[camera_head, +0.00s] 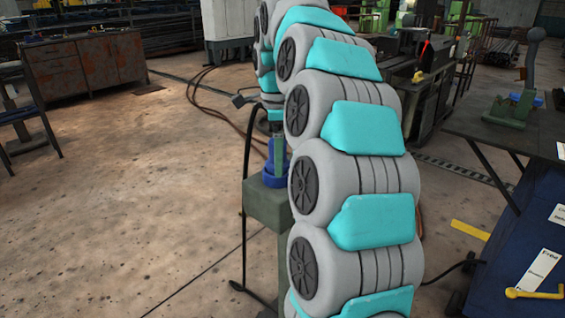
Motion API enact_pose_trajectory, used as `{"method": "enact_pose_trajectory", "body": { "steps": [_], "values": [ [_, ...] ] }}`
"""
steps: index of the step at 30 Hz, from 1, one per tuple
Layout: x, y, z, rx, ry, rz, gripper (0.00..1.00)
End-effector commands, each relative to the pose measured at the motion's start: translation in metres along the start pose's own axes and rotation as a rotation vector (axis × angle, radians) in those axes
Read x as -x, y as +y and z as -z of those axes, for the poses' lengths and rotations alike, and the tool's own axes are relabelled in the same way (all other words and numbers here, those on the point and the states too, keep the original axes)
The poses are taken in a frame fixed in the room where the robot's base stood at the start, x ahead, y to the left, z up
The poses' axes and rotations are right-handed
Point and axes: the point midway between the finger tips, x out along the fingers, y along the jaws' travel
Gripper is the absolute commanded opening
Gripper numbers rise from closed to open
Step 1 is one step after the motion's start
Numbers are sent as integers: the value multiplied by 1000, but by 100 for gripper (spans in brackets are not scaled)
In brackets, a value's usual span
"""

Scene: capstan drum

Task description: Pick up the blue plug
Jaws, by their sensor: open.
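The blue plug (271,181) sits on top of a grey-green post (266,207) near the middle of the picture. It looks like a low blue ring or cap with a taller part in the middle; its right side is hidden by my arm. My gripper (279,158) points down at the far end of my arm, right above the plug and overlapping it in this view. It is open. At this size I cannot tell whether the fingers touch the plug or are around it.
A dark hose (246,190) hangs beside the post on the left. A dark workbench (500,125) with a green lever device (513,106) stands at right. A rusty cabinet (88,63) stands at back left.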

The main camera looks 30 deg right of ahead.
Motion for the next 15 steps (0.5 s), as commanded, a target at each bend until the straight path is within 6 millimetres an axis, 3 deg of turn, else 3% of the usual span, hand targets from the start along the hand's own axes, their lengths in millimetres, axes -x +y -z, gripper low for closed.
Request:
{"method": "enact_pose_trajectory", "body": {
  "steps": [3,15],
  "values": [
    [0,0,0,0,0,1,99],
    [1,0,0,0,0,2,54]
  ]
}}
